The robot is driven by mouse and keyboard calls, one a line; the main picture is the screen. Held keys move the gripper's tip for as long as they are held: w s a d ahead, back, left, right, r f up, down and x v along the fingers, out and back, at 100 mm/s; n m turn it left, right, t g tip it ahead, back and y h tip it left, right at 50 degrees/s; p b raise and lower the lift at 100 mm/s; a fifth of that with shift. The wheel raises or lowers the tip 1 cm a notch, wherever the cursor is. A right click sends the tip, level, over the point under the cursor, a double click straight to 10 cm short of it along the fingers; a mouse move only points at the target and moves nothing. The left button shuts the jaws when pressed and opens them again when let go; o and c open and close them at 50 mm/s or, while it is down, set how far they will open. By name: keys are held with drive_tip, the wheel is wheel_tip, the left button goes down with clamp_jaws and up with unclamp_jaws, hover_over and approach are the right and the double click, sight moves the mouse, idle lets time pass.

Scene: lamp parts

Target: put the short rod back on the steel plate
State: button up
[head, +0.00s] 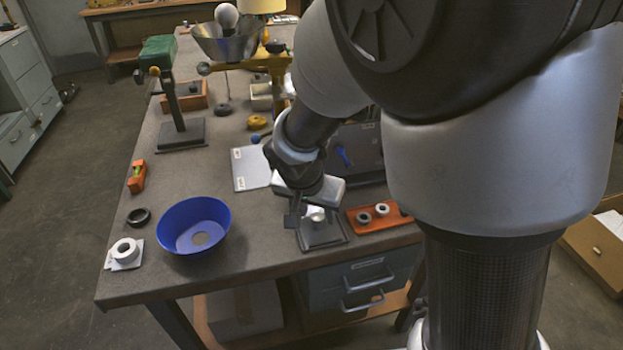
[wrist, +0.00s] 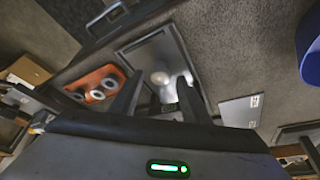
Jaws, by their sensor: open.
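The steel plate (head: 252,168) appears to be the light grey sheet with white labels, flat on the bench. It also shows in the wrist view (wrist: 240,110), right of my gripper, with no rod visible on it. My gripper (head: 313,218) points down over a dark square base (head: 322,240). A pale, shiny rounded piece (head: 316,213) stands on that base; it may be the top of the short rod. In the wrist view my gripper (wrist: 162,92) is open, its fingers on either side of the pale piece (wrist: 160,77). Contact cannot be told.
An orange tray (head: 372,225) with grey rings stands just right of the base. A blue bowl (head: 194,226), a black ring (head: 138,216) and a white ring on a plate (head: 125,252) are at the left. A green-topped stand (head: 180,135) rises behind. Bare bench lies between bowl and base.

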drive_tip(key=p+v, duration=0.2)
drive_tip(key=v, duration=1)
drive_tip(key=s+d+r+n+t+y, duration=0.1)
drive_tip(key=s+d+r+n, duration=0.4)
drive_tip(key=s+d+r, duration=0.3)
drive_tip(key=s+d, duration=0.3)
drive_tip(key=s, duration=0.2)
drive_tip(key=shift+s+d+r+y, duration=0.2)
drive_tip(key=shift+r+y, duration=0.2)
wheel_tip(320, 180, up, 16)
drive_tip(key=p, duration=1.5)
drive_tip(key=shift+f, duration=0.25)
